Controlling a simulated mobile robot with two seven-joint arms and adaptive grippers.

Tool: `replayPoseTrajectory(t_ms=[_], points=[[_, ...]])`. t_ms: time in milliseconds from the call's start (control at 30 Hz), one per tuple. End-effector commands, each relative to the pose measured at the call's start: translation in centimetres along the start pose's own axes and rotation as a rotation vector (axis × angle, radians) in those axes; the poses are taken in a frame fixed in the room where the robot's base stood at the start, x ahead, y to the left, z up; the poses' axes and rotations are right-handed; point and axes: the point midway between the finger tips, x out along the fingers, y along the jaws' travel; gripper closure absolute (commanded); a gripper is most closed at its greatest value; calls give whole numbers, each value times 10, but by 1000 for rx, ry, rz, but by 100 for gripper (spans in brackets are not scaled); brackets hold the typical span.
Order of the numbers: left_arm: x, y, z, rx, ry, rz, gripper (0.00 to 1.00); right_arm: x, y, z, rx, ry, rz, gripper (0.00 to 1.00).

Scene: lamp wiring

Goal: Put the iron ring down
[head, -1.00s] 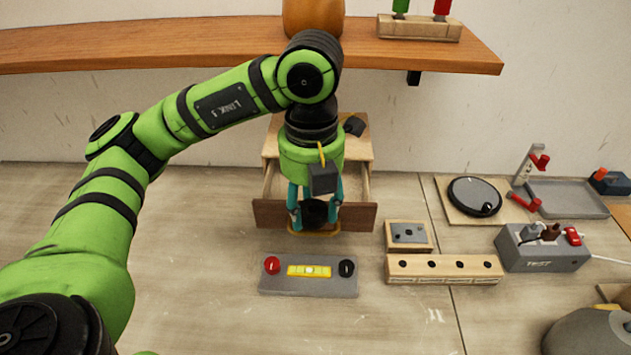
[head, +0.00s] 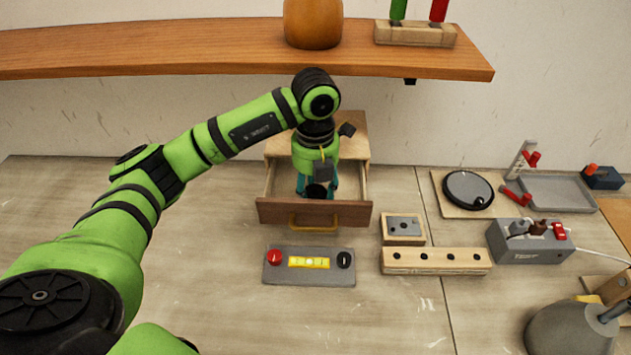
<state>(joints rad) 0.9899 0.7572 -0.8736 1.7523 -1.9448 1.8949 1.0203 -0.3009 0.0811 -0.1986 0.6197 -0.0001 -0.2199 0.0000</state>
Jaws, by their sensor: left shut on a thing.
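My left gripper (head: 317,187) points down over the open drawer (head: 345,213), behind its wooden front. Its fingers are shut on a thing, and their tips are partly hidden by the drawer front. A dark shape shows between the fingers, too small and dark to make out as a ring. No iron ring shows clearly anywhere else. My right gripper is not in view.
In front of the drawer lie a grey level panel (head: 309,276) with red and black knobs, a wooden strip with holes (head: 436,262) and a socket plate (head: 403,240). A power strip (head: 530,252) and grey lamp (head: 566,330) are at right. A shelf (head: 220,55) hangs above.

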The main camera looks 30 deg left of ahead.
Motion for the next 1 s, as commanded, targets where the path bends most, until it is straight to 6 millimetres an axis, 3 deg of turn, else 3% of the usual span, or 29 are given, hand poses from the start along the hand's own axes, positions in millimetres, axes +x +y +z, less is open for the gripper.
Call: replayPoseTrajectory(t_ms=[67, 467, 500, 900, 1000], points=[[-2, 0, 3, -2, -3, -3, 91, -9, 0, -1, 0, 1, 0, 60], [7, 0, 3, -1, -5, -3, 91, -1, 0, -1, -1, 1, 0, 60], [5, 0, 3, -1, -4, -2, 41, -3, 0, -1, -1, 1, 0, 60], [-1, 0, 3, -1, -4, -3, 41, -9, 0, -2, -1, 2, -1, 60], [-9, 0, 4, -1, -8, -4, 41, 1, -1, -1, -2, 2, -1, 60]])
